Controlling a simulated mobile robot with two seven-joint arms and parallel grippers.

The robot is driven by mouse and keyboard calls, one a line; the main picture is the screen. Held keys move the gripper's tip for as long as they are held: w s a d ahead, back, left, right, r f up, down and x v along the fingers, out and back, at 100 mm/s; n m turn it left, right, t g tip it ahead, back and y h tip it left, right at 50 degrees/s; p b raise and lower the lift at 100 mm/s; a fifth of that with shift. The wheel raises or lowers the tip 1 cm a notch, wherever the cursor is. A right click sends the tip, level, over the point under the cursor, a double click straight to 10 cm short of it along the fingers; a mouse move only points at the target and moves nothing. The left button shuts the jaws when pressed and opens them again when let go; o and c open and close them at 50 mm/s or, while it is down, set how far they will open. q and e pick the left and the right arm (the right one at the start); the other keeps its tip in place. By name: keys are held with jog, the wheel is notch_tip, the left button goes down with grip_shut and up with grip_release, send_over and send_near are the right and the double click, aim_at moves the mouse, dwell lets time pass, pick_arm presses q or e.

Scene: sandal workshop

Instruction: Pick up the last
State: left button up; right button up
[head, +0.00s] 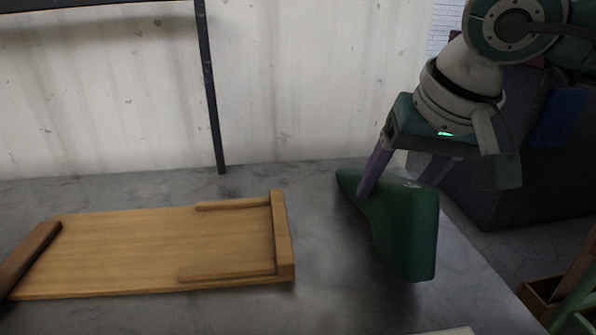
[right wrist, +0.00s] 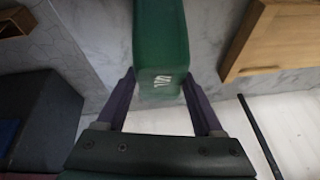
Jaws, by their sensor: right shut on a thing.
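The last (head: 405,228) is a dark green foot-shaped block at the right side of the grey table in the head view. My right gripper (head: 394,186) comes down on it from above, with its purple fingers on either side of its upper part. It is shut on the last. In the right wrist view the green last (right wrist: 162,40) sits between the two fingertips (right wrist: 158,76), with white marks on its near end. I cannot tell whether its underside touches the table. My left gripper is not in view.
A wooden board (head: 140,250) with raised strips at its right end lies left of the last on the table (head: 325,290). A dark brown bar (head: 30,258) is at its left end. A dark bin (head: 535,190) and wooden crate (head: 540,297) stand beyond the table's right edge.

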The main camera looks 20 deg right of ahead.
jog(key=c, duration=0.7)
jog(key=shift+r, duration=0.1)
jog(key=shift+c, duration=0.2)
